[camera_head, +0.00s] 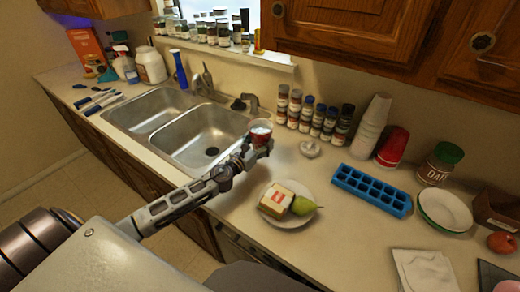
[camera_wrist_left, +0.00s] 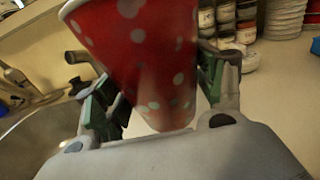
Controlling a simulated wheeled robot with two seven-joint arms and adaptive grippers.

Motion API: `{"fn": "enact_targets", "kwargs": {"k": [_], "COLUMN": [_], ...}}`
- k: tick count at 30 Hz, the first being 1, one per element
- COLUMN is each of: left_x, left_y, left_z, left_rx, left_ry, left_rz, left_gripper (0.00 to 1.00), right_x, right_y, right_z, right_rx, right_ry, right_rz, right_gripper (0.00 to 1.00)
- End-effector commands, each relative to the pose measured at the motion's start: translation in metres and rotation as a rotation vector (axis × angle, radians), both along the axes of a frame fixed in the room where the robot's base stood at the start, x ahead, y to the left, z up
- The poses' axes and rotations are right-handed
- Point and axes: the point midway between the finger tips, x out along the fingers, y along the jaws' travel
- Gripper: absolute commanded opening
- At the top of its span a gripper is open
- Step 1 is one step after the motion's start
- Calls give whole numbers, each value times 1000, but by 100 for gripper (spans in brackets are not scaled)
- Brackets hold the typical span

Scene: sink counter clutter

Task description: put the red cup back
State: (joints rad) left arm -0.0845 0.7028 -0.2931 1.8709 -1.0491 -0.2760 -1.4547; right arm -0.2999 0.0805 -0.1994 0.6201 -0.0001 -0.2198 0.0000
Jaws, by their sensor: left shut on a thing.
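The red cup with white dots (camera_wrist_left: 150,60) is held between the fingers of my left gripper (camera_wrist_left: 155,115) in the left wrist view. In the head view the cup (camera_head: 261,131) is small, with its white inside showing, above the counter at the right edge of the sink. My left gripper (camera_head: 248,147) is shut on it there. My right gripper is in neither view.
A plate (camera_head: 287,218) with a boxed item and a pear, a blue ice tray (camera_head: 372,190), spice bottles (camera_head: 318,120) and an oats jar (camera_head: 439,164) stand on the counter. The double sink (camera_head: 205,131) is left of my gripper. Bare counter lies in front of the ice tray.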

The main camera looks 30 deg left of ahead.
Motion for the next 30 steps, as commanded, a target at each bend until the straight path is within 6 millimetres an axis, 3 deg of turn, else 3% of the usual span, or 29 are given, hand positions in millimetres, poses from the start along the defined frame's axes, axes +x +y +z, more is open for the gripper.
{"fn": "enact_targets", "kwargs": {"k": [12,30], "left_x": [0,0], "left_y": [0,0], "left_z": [-35,-41], "left_rx": [-1,0], "left_ry": [2,1], "left_rz": [2,0], "left_gripper": [61,61], "right_x": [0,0], "right_y": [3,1], "right_z": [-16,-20], "right_rx": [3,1], "right_ry": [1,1], "right_rz": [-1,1], "right_gripper": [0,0]}}
